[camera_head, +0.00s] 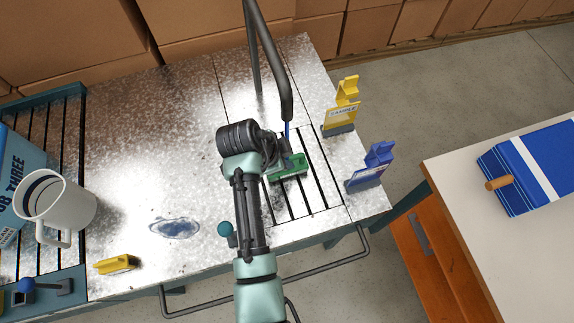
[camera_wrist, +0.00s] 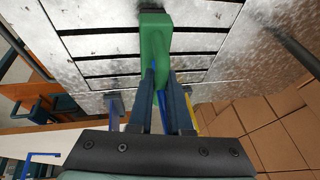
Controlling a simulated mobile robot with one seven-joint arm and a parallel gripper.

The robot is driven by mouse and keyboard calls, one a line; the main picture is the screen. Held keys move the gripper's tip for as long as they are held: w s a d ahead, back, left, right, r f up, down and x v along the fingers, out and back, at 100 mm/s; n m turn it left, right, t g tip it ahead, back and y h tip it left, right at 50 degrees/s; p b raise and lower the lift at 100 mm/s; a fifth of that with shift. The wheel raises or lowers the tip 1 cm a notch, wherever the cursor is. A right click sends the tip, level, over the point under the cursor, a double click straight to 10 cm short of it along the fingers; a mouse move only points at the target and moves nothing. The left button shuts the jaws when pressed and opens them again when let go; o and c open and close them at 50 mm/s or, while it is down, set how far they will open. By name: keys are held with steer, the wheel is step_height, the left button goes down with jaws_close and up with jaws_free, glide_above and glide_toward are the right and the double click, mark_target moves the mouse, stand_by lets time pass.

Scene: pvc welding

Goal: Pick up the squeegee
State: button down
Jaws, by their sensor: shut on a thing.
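A green squeegee (camera_head: 289,168) with printed lettering is at my gripper (camera_head: 288,157), over the slotted right part of the metal table. In the wrist view, my gripper (camera_wrist: 164,88) is shut on the green squeegee (camera_wrist: 156,42), with its two dark fingers on either side of the green body. Its dark edge points away from me, toward the slotted surface. I cannot tell whether it touches the table or is just above it. My wrist and fingers hide part of it in the head view.
A yellow piece (camera_head: 341,114) and a blue piece (camera_head: 371,165) stand at the table's right edge. A dark bent pipe (camera_head: 272,60) rises behind my gripper. A white mug (camera_head: 58,205) and small yellow block (camera_head: 117,264) are left. A cabinet (camera_head: 450,185) stands right.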

steer(key=shift+r, duration=0.1)
steer(key=shift+r, duration=0.4)
step_height(320, 180, up, 2)
steer(key=shift+w+r, duration=0.1)
steer(key=shift+r, duration=0.1)
steer(key=s+d+b, duration=0.1)
steer(key=s+d, duration=0.1)
steer(key=s, duration=0.6)
steer(key=s+d+b, duration=0.1)
steer(key=s+d, duration=0.2)
steer(key=s, duration=0.6)
steer(key=shift+s+d+b, duration=0.15)
steer(key=shift+d+b, duration=0.15)
steer(key=shift+b, duration=0.05)
steer(key=shift+r, duration=0.1)
steer(key=c, duration=1.4)
jaws_free()
steer(key=shift+c, duration=0.2)
jaws_close()
